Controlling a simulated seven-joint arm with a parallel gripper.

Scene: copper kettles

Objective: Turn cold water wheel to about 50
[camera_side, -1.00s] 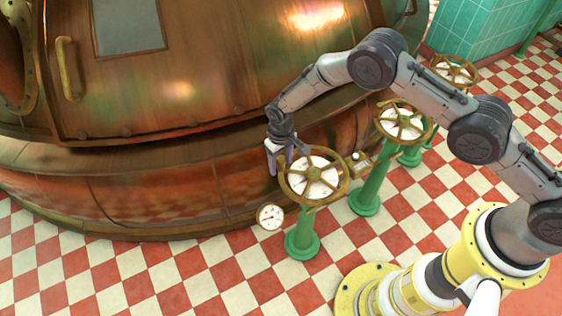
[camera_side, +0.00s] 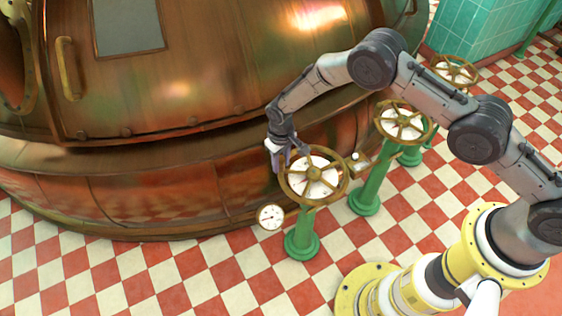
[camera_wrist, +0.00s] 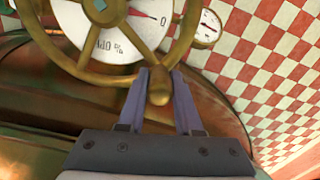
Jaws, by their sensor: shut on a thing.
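The nearest brass wheel (camera_side: 343,193) stands on a green pedestal in the side view, over a white dial. No name can be read on it, so I cannot confirm it is the cold water wheel. My gripper (camera_side: 294,154) is at its far left rim. In the wrist view my gripper (camera_wrist: 160,80) is shut on the wheel's brass handle knob (camera_wrist: 159,96), which sits between the two fingers. The white dial (camera_wrist: 120,38) shows a "0", a percent sign and a red needle close to the 0. Part of the dial is out of frame.
A small round gauge (camera_side: 270,217) is beside the wheel. Two more wheels on green pedestals, a middle wheel (camera_side: 404,122) and a far wheel (camera_side: 454,70), stand to the right. The big copper kettle (camera_side: 190,120) is close behind my gripper. Checkered floor (camera_side: 190,285) is open in front.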

